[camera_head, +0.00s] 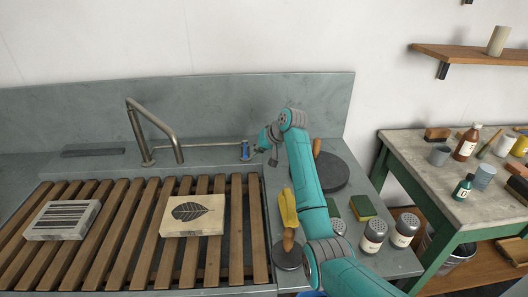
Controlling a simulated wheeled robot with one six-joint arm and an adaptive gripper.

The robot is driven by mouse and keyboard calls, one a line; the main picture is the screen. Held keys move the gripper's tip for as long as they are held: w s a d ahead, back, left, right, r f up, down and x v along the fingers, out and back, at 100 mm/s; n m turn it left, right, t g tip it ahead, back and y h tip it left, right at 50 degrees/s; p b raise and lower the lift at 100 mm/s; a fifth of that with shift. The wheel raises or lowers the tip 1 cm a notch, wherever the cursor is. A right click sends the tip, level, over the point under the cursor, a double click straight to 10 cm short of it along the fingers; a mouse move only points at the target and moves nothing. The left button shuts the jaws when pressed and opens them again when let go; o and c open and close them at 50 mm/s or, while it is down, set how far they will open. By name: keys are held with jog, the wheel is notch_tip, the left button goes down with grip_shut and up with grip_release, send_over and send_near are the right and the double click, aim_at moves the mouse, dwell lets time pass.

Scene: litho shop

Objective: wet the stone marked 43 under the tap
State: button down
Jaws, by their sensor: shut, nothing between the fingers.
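Two pale litho stones lie on the slatted wooden rack (105,240) over the sink. The other stone (62,220) bears dark stripes and lies at the left. I cannot read a 43 on either. A small blue-topped fitting (245,150) stands right of the tap. My gripper (257,148) is shut and empty, close beside this fitting; whether they touch is unclear.
A side table (410,150) holds bottles and jars.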

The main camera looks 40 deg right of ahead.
aim_at(246, 153)
jog(key=shift+w+a, duration=0.15)
jog(key=shift+a, duration=0.1)
jog(key=shift+a, duration=0.1)
jog(key=a+m+h, duration=0.1)
jog(key=w+a+m, duration=0.1)
jog(key=shift+a+m+h, duration=0.2)
jog(key=shift+m+h, duration=0.1)
jog(key=shift+h, duration=0.1)
jog(key=shift+w+a+r, duration=0.1)
jog(key=shift+w+a, duration=0.55)
jog(key=shift+a, duration=0.1)
